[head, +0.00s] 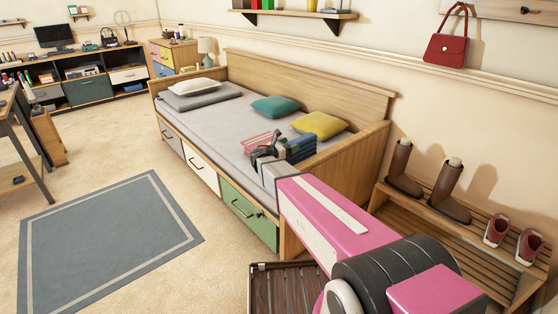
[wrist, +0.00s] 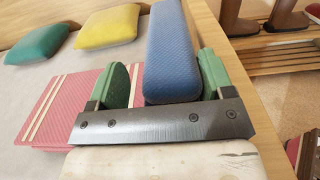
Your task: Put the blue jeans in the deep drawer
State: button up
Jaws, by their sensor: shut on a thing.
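The folded blue jeans (wrist: 172,50) stand on edge between the green pads of my gripper (wrist: 165,80) in the wrist view. My gripper is shut on them, over the right end of the bed. In the head view the jeans (head: 300,146) show as a blue bundle beside my gripper (head: 268,152), partly hidden by it. Under the bed are a grey drawer (head: 172,138), a white drawer (head: 201,168) and a green drawer (head: 248,212), all shut. I cannot tell from these frames which is the deep drawer.
A pink striped folded cloth (wrist: 62,108) lies on the bed just left of my gripper. Teal (head: 274,108) and yellow (head: 319,124) pillows lie behind. A shoe rack (head: 470,235) stands right of the bed.

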jog(key=shift+w+a+f, duration=0.3)
jog(key=shift+w+f, duration=0.1)
jog(key=shift+f, duration=0.15)
notch_tip(320, 180, down, 10)
jog(key=shift+s+r, duration=0.1)
jog(key=shift+r, duration=0.05)
jog(key=o, duration=1.2)
